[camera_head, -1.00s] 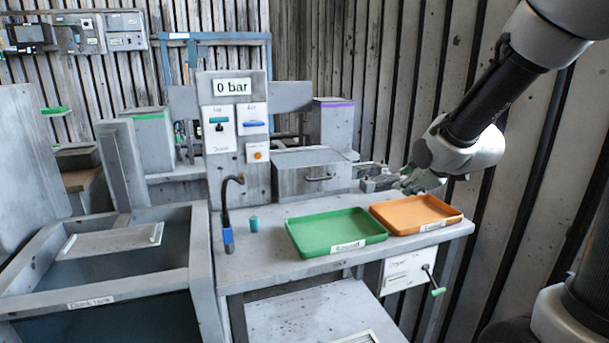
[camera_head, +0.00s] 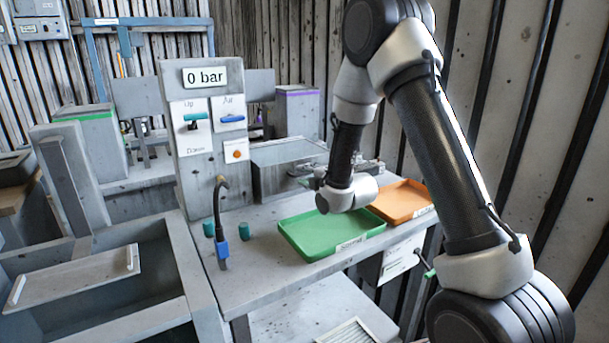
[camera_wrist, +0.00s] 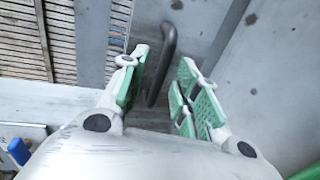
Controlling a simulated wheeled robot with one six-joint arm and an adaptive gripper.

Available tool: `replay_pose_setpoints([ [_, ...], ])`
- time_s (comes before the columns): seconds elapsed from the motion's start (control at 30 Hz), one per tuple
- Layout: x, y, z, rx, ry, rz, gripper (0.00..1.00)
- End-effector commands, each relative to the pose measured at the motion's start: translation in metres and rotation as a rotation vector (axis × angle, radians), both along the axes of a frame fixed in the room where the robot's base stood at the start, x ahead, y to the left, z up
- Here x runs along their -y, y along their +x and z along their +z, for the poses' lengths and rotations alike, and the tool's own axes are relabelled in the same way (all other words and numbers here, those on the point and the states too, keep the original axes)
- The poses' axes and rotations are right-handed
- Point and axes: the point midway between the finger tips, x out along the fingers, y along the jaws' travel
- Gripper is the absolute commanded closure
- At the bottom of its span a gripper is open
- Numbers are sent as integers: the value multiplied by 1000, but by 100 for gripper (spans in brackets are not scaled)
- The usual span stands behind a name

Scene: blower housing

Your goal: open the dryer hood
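The dryer hood, taken to be the grey metal box (camera_head: 278,160), stands at the back of the bench beside the valve panel, its lid down. Its bar handle (camera_wrist: 166,55) shows in the wrist view as a dark bent bar. My gripper (camera_head: 308,172) is at the hood's front, partly hidden behind my wrist in the head view. In the wrist view, my gripper (camera_wrist: 162,92) has its two green-padded fingers apart. The handle lies between and just beyond them; I cannot tell whether either finger touches it.
A green tray (camera_head: 300,246) and an orange tray (camera_head: 425,208) lie on the bench below my wrist. A black hose with a blue grip (camera_head: 244,231) and small teal cylinders (camera_head: 209,228) stand at the left. The valve panel (camera_head: 200,155) rises left of the hood.

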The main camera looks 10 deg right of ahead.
Motion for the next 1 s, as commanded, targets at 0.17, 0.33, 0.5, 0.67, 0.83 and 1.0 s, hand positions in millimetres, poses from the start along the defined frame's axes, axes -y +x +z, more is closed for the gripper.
replay_pose_setpoints([
  [0.17,-4,13,-2,0,0,0,69],
  [0.33,-5,14,-3,0,1,0,69],
  [0.5,-5,13,-3,0,1,0,85],
  [0.67,-4,13,-2,0,1,0,100],
  [0.83,-4,13,-2,-1,1,0,100],
  [1.0,-5,14,3,-16,-4,1,100],
])
